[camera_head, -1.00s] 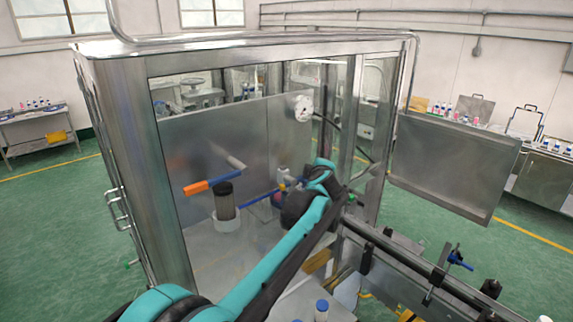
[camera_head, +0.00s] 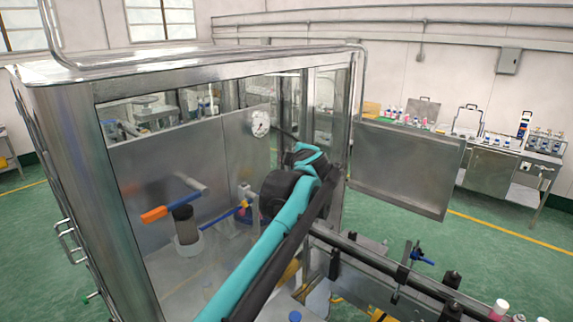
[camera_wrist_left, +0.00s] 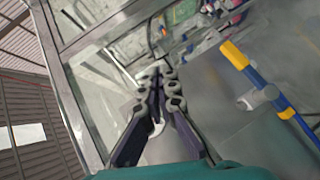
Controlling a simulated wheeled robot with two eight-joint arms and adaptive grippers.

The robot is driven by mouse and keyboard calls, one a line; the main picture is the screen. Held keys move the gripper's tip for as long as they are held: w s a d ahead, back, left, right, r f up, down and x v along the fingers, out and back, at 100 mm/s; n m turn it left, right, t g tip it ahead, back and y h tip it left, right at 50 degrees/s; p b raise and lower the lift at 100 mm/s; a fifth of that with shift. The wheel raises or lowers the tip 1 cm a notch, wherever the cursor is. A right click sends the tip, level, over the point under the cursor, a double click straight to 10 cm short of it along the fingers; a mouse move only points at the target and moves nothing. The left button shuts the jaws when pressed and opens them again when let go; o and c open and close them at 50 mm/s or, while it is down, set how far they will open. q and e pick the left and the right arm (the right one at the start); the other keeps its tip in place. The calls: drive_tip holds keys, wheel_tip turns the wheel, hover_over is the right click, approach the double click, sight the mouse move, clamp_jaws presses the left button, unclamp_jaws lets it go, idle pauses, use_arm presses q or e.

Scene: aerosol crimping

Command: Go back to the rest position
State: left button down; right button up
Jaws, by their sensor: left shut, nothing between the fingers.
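My left arm reaches from the bottom of the head view up to the right-hand front of a steel-framed, glass-panelled machine (camera_head: 180,75). Its teal and black wrist ends near the machine's corner post. The fingertips are hard to make out there. In the left wrist view my left gripper (camera_wrist_left: 161,75) has its two dark fingers together with nothing between them. It is beside the machine's metal frame (camera_wrist_left: 95,30) and clear panes. My right arm and gripper are not in view.
An orange-and-blue handle (camera_head: 170,208) and a dark cylinder (camera_head: 184,222) show inside the machine. A steel panel (camera_head: 405,165) juts out on the right, above a conveyor rail (camera_head: 385,265). A bench (camera_head: 505,170) with bottles stands far right. Green floor is open at right.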

use_arm(q)
drive_tip(key=s+a+f+m+g+h+b, duration=0.1)
drive_tip(key=s+a+f+m+h+b, duration=0.15)
drive_tip(key=s+f+m+b, duration=0.75)
drive_tip(key=s+a+f+m+g+h+b, duration=0.1)
drive_tip(key=s+f+h+b, duration=0.4)
drive_tip(key=f, duration=1)
drive_tip(key=s+a+f+m+g+b, duration=0.15)
drive_tip(key=s+f+m+b, duration=0.35)
drive_tip(key=s+f+b, duration=0.65)
drive_tip(key=s+a+f+g+y+b, duration=0.1)
drive_tip(key=s+a+f, duration=0.3)
drive_tip(key=f, duration=0.4)
drive_tip(key=s+a+f+g+y+b, duration=0.1)
drive_tip(key=s+a+f, duration=0.3)
drive_tip(key=f, duration=0.5)
drive_tip(key=s+a+f+g+y+b, duration=0.2)
drive_tip(key=s+f, duration=0.3)
drive_tip(key=f, duration=0.4)
drive_tip(key=shift+s+a+m+y+b, duration=0.25)
drive_tip(key=shift+a+y+b, duration=0.2)
drive_tip(key=shift+a+b, duration=0.35)
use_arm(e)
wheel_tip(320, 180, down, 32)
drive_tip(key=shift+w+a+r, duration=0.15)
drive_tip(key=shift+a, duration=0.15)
use_arm(q)
drive_tip(key=shift+w+a, duration=0.1)
